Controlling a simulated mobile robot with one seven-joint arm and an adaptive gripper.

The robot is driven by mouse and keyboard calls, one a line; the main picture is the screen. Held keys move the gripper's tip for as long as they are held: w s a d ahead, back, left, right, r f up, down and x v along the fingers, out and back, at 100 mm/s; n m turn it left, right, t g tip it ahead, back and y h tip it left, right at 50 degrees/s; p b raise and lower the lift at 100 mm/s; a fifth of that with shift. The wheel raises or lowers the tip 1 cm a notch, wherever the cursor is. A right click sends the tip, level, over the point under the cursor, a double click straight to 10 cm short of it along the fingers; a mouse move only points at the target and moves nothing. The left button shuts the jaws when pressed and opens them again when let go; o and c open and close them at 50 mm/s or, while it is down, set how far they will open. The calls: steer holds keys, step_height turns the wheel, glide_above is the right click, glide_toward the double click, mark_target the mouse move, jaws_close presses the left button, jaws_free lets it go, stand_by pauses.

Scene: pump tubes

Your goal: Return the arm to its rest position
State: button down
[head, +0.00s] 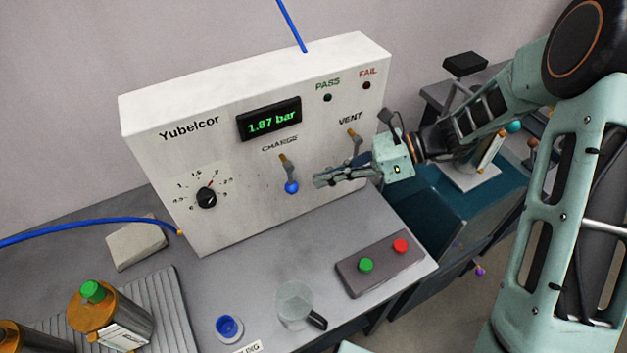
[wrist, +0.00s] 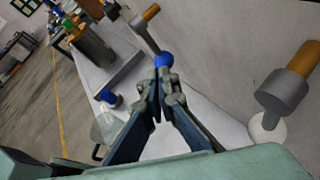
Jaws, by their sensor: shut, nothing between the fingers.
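My gripper (head: 318,181) is shut and empty. In the head view it is in front of the white Yubelcor panel (head: 225,165), just right of the blue ball (head: 291,187) under the CHARGE valve (head: 284,165). In the wrist view my gripper (wrist: 157,85) has its fingertips together, overlapping the blue ball (wrist: 163,60) in the picture; I cannot tell whether they touch it. The VENT valve (head: 354,138) is above and right of my gripper. It also shows large at the right of the wrist view (wrist: 284,92).
A button box (head: 383,265) with green and red buttons sits at the bench's right front. A clear jug (head: 294,302), a blue cup (head: 229,327) and a green-capped canister (head: 110,318) stand in front of the panel. A stand (head: 470,170) is behind my arm.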

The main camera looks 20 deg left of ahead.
steer(key=v, duration=0.9)
steer(key=shift+f, duration=0.1)
